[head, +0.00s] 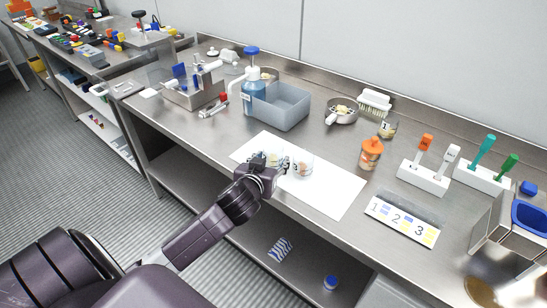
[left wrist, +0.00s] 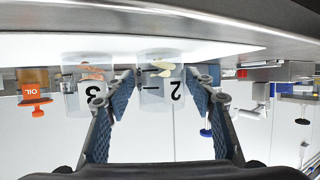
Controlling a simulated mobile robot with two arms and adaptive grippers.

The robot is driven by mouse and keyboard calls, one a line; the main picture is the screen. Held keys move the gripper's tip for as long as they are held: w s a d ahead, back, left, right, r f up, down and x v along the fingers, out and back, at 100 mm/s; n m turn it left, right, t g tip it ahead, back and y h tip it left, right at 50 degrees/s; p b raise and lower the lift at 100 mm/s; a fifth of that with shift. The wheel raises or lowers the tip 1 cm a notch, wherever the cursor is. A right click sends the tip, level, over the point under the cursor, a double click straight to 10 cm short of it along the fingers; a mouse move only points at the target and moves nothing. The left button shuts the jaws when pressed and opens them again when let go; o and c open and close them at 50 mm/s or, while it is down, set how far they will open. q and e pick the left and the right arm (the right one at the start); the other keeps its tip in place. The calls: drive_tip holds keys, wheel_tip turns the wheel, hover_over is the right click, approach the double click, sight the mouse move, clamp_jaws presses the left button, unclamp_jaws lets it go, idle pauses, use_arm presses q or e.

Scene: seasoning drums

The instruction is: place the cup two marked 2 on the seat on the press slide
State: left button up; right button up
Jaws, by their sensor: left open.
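Cup two, clear with a black 2 (left wrist: 175,92) and pale pieces inside, stands on a white sheet (head: 335,195). In the left wrist view, which is upside down, it sits between the spread fingers of my left gripper (left wrist: 160,88). The gripper is open; I cannot tell whether either finger touches the cup. In the head view the left gripper (head: 268,162) partly hides this cup. Cup three (head: 303,163), marked 3 (left wrist: 92,88), stands close beside it, just outside one finger.
A grey bin (head: 280,107) and blue pump bottle (head: 254,92) stand behind the cups. An orange-topped jar (head: 371,153), a cup marked 1 (head: 388,129) and a numbered 1-2-3 board (head: 402,222) are to the right.

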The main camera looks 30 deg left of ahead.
use_arm(q)
drive_tip(key=shift+x, duration=1.05)
drive_tip(key=shift+w+a+f, duration=0.1)
drive_tip(key=shift+w+f, duration=0.1)
drive_tip(key=shift+w, duration=0.05)
use_arm(e)
drive_tip(key=shift+w+d+r, duration=0.15)
drive_tip(key=shift+w+d, duration=0.05)
drive_tip(key=shift+d, duration=0.85)
use_arm(q)
drive_tip(key=c, duration=0.5)
drive_tip(key=shift+r, duration=0.15)
drive_tip(key=c, duration=0.5)
use_arm(e)
drive_tip(key=shift+a, duration=0.75)
